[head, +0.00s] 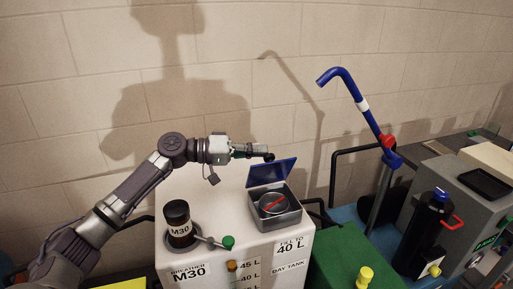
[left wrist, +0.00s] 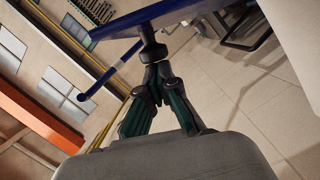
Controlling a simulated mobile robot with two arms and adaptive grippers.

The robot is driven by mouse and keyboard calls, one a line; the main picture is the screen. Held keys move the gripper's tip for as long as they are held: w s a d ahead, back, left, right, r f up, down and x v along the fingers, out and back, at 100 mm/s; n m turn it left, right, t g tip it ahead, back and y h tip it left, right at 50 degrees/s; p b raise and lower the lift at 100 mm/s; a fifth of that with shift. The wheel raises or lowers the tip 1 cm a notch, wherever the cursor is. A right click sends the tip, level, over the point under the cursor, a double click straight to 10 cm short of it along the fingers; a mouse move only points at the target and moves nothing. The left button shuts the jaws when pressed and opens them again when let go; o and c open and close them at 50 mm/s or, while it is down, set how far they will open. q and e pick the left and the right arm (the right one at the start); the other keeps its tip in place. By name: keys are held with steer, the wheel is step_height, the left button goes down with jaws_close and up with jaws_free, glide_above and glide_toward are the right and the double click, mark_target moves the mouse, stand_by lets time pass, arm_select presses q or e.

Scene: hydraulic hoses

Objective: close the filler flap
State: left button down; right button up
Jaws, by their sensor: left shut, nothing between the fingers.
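The blue filler flap (head: 271,173) stands raised, tilted up at the back edge of a grey filler box (head: 287,218). The box is open, and a round cap with a red bar (head: 273,206) shows inside it. The box sits on the white day tank (head: 213,215). My left gripper (head: 268,157) is shut and empty, its tips by the top edge of the flap; whether they touch I cannot tell. In the left wrist view, the shut fingertips (left wrist: 152,50) are at the blue flap (left wrist: 165,14), which crosses the top. My right gripper is not in view.
A dark M30 breather (head: 179,223) stands on the tank's left, with a green-knobbed lever (head: 228,242) beside it. A blue bent pipe (head: 354,90) rises at the right. A green box (head: 345,262) and black canister (head: 424,230) stand right of the tank. The wall is behind.

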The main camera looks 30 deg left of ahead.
mark_target(269, 160)
arm_select(q)
steer(key=s+d+m+b, duration=0.1)
steer(key=b, duration=0.1)
steer(key=s+d+f+m+b, duration=0.1)
steer(key=b, duration=0.2)
steer(key=shift+s+d+m+y, duration=0.1)
steer(key=shift+d+m+y, duration=0.05)
steer(key=shift+m+y, duration=0.25)
steer(key=shift+s+d+r+m+b, duration=0.15)
steer(key=shift+s+d+m+b, duration=0.2)
steer(key=shift+m+b, duration=0.15)
steer(key=shift+r, duration=0.1)
steer(key=shift+a, duration=0.1)
